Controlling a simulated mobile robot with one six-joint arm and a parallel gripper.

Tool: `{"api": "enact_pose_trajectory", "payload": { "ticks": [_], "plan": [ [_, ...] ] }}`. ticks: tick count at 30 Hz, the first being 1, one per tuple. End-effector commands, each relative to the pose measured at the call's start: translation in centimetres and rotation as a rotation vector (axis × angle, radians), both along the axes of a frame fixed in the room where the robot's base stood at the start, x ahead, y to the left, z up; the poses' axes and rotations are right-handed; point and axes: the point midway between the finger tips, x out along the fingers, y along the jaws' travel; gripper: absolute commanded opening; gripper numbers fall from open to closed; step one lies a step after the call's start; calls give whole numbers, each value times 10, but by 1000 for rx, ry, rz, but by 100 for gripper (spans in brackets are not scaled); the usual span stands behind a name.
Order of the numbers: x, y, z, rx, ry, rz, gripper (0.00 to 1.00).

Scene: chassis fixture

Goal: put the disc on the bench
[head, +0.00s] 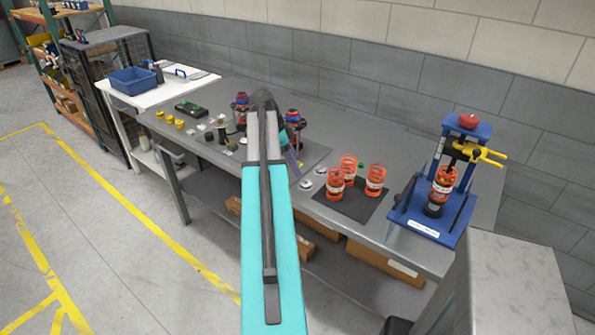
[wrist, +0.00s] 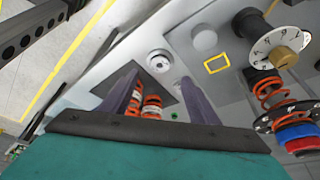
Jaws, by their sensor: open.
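Two pale discs lie on the grey bench (head: 385,220) beside the black mat; I cannot tell which is the task's disc. One is white with a dark centre (head: 306,184) and lies just beyond my fingertips in the wrist view (wrist: 159,61). The other is plain grey (wrist: 205,39) and also shows in the head view (head: 320,170). My gripper (wrist: 158,78) is open, with its two purple fingers apart and nothing seen between them but bench, mat and springs below. In the head view my arm hides most of the gripper.
Several orange springs (head: 375,180) stand on the black mat (head: 352,207). A blue spring press (head: 425,212) is at the right. A strut with a numbered white top (wrist: 276,45) is close right of my gripper. Small parts and yellow pieces (head: 180,124) lie at the left.

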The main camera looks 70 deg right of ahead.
Motion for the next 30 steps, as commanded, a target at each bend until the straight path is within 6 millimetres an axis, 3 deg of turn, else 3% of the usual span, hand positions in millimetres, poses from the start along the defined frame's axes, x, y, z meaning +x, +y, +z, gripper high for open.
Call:
{"api": "enact_pose_trajectory", "payload": {
  "ticks": [12, 30],
  "plan": [
    [11, 6, 29, 0, 0, 0, 55],
    [11, 7, 30, 0, 0, 0, 55]
  ]
}}
